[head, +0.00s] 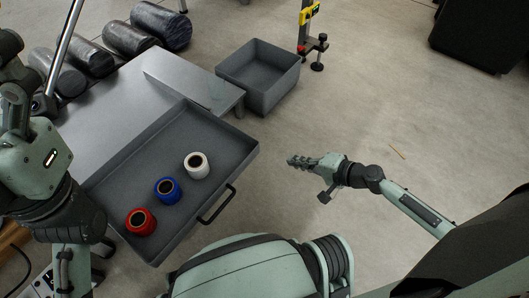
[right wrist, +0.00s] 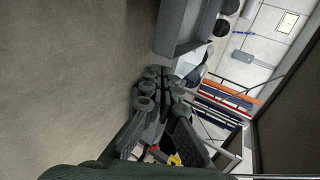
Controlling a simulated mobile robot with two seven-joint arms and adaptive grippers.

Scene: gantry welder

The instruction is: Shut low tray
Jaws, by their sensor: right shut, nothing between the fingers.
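The low tray (head: 225,130) is a grey, shallow drawer pulled out from the metal table, with a black handle (head: 217,205) on its front edge. Inside it stand a red roll (head: 140,221), a blue roll (head: 167,190) and a white roll (head: 196,165). My right gripper (head: 296,162) is shut and empty, above the floor to the right of the tray and apart from its handle. Its closed fingers (right wrist: 160,92) also show in the right wrist view. My left arm comes in at the left, with its gripper not visible.
A grey open bin (head: 258,75) sits behind the tray; a grey box-like thing (right wrist: 187,25) shows in the right wrist view. Dark cylinders (head: 128,38) lie at the back left. A stand with a yellow part (head: 309,14) is beside the bin. The floor right of the tray is mostly clear.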

